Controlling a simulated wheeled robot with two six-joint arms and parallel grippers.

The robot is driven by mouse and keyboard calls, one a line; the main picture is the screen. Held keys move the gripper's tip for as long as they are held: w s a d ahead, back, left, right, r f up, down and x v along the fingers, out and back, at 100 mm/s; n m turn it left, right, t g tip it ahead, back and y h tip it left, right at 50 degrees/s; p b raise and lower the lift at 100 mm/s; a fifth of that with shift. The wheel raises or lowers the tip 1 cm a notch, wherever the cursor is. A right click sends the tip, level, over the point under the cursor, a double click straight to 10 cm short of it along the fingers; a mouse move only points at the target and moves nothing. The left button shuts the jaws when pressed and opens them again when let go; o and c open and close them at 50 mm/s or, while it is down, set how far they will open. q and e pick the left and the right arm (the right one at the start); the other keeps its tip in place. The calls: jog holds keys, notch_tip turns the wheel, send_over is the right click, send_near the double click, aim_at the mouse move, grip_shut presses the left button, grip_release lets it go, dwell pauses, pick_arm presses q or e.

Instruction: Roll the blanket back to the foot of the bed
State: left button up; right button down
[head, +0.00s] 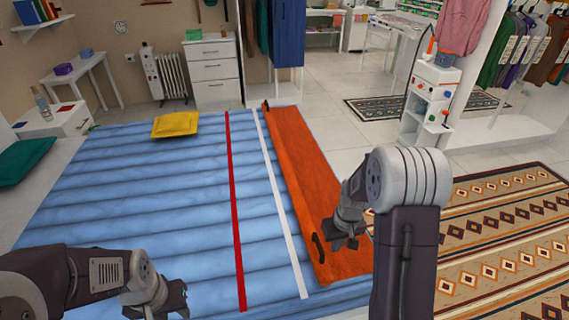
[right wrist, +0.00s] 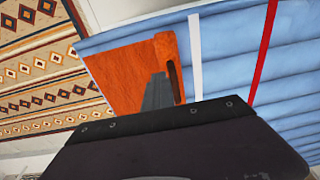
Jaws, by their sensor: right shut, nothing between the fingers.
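The orange blanket (head: 306,190) lies as a long strip across the right end of the blue bed (head: 150,200), with a rolled edge and a dark handle (head: 319,248) near its front end. It also shows in the right wrist view (right wrist: 130,75). A white stripe (head: 280,200) runs beside its left edge and a red stripe (head: 235,210) lies further left. My right gripper (head: 341,240) is over the blanket's front part, right of the dark handle. It is shut and empty. My left gripper (head: 170,305) is over the bed's front edge; its fingers are too unclear to judge.
A yellow cushion (head: 175,124) lies at the bed's far side and a green pillow (head: 24,160) at the left. A white cart (head: 428,105) stands beyond the bed to the right. Patterned rugs (head: 500,230) cover the floor right of the bed.

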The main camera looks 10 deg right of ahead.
jog(key=w+d+f+b, duration=0.1)
jog(key=w+d+f, duration=0.1)
jog(key=f, duration=0.1)
jog(key=w+d+f+b, duration=0.1)
jog(key=w+d+f, duration=0.1)
jog(key=f, duration=0.1)
jog(key=w+d+f+b, duration=0.1)
jog(key=w+f, duration=0.2)
jog(key=shift+d+b, duration=0.4)
jog(key=shift+w, duration=0.1)
dwell(0.4)
jog(key=shift+p, duration=0.5)
jog(key=c, duration=2.1)
grip_release()
